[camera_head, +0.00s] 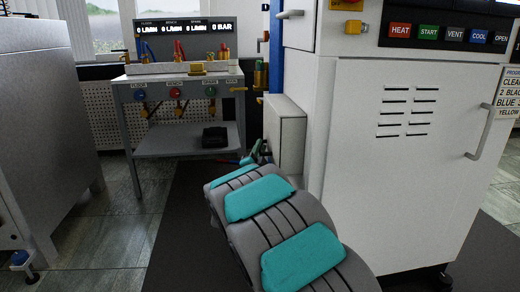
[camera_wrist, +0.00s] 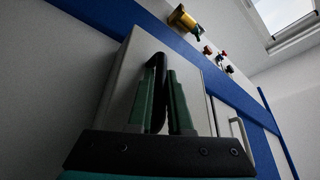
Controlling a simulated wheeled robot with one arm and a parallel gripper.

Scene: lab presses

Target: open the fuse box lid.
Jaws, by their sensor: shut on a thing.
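The fuse box (camera_head: 292,138) is a light grey box on the side of the white press cabinet, low and to the right of the middle of the head view. In the wrist view the fuse box (camera_wrist: 128,66) fills the middle, and its lid looks shut. My gripper (camera_wrist: 160,82) has green fingers, which are shut on a black lid handle (camera_wrist: 157,62) in front of the box. In the head view my gripper (camera_head: 258,153) is at the box's left face, partly hidden by my arm, and the handle is too small to make out.
A grey bench (camera_head: 188,80) with gauges, valves and a black item stands at the back left. A grey cabinet (camera_head: 50,120) is at the far left. The white press cabinet (camera_head: 410,170) blocks the right.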

